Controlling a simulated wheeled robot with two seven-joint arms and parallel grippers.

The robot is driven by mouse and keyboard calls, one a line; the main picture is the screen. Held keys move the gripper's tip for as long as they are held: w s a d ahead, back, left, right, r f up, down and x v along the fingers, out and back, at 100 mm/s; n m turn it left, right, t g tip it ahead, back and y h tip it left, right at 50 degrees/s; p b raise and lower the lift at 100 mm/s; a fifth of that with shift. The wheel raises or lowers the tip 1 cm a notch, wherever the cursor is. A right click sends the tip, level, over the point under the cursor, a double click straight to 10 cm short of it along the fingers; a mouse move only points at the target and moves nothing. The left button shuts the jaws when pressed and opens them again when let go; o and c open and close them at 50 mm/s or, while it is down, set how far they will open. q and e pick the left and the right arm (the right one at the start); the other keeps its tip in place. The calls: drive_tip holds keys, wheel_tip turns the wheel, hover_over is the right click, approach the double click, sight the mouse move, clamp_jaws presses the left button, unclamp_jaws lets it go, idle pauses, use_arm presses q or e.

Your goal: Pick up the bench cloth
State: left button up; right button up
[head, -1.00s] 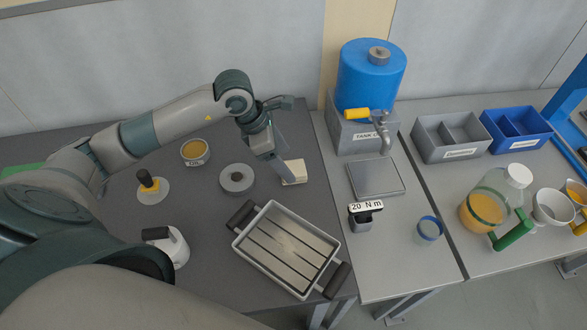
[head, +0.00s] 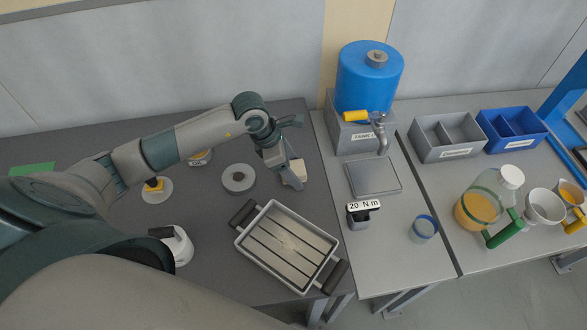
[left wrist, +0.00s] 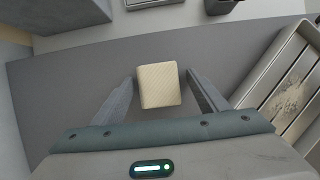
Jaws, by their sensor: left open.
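The bench cloth looks like a small cream folded pad (head: 300,169) on the dark bench top, behind the grey tray in the head view. It is partly hidden there by my left gripper (head: 292,180). In the left wrist view the cloth (left wrist: 158,85) lies between the tips of my open left gripper (left wrist: 163,88), with a gap on each side. The fingers are not closed on it. My right gripper is not in view.
The grey slatted tray (head: 240,243) with dark handles is close in front. A round grey disc (head: 239,179) lies to the left. A metal plate (head: 373,177) and a blue tank (head: 369,80) stand to the right.

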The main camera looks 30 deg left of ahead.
sight(302, 169)
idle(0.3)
use_arm(q)
drive_tip(key=c, duration=1.1)
drive_tip(key=shift+c, duration=0.2)
drive_tip(key=shift+r, duration=0.1)
drive_tip(key=shift+r+b, duration=0.45)
drive_tip(key=r+b, duration=0.1)
drive_tip(key=d+r+b, duration=0.1)
drive_tip(key=r, duration=0.1)
drive_tip(key=shift+s+r, duration=0.1)
drive_tip(key=s+d+r+b, duration=0.3)
drive_tip(key=s+d+r, duration=0.2)
drive_tip(key=d, duration=0.4)
drive_tip(key=shift+d+r, duration=0.2)
drive_tip(key=shift+r, duration=0.7)
drive_tip(key=shift+o, duration=0.6)
